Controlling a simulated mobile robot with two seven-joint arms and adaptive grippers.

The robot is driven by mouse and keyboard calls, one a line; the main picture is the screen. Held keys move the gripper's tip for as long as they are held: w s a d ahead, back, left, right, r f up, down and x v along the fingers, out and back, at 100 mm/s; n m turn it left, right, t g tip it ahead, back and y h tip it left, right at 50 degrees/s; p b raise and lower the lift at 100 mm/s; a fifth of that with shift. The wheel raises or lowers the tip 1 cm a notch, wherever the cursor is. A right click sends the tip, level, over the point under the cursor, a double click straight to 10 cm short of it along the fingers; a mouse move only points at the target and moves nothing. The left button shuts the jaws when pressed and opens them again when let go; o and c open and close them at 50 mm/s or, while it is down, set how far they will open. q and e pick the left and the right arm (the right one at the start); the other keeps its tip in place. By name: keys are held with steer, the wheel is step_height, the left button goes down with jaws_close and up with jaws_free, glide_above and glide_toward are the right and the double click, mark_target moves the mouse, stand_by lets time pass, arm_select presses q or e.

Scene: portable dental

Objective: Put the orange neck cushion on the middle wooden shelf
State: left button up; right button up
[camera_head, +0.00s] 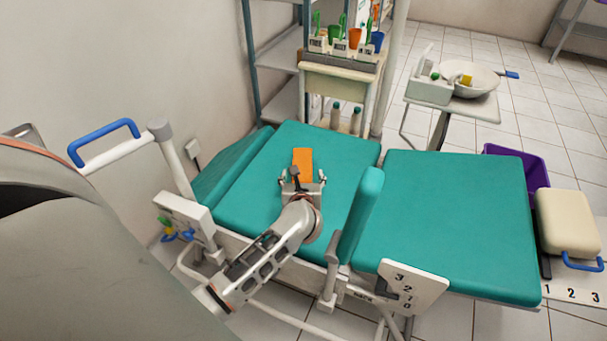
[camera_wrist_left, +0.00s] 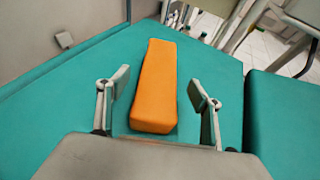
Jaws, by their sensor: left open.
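The orange neck cushion (camera_head: 302,160) lies flat on the green padded seat of the dental chair (camera_head: 243,187). It also shows in the left wrist view (camera_wrist_left: 155,85), long and narrow, pointing away from me. My left gripper (camera_head: 301,182) is over the near end of the cushion. In the left wrist view its two fingers (camera_wrist_left: 158,95) stand apart, one on each side of the cushion, with gaps on both sides. I see no wooden shelf that I can be sure of; a pale cart with a wooden-looking front (camera_head: 335,85) stands behind the chair. My right gripper is not in view.
Grey metal shelving (camera_head: 283,55) stands behind the seat. A white basin (camera_head: 470,80) sits on a small table at the back right. A purple bin (camera_head: 533,166) and a cream stool (camera_head: 567,222) stand at the right. The right green pad (camera_head: 450,220) is bare.

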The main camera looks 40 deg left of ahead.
mark_target(302, 171)
arm_select(q)
steer(key=x, duration=0.2)
steer(key=b+x, duration=0.1)
steer(key=x, duration=0.2)
steer(key=shift+a+f, duration=0.1)
steer(key=shift+f, duration=0.4)
steer(key=shift+w+a+r, duration=0.1)
steer(key=shift+w, duration=0.1)
steer(key=c, duration=1.4)
steer(key=shift+o, duration=0.2)
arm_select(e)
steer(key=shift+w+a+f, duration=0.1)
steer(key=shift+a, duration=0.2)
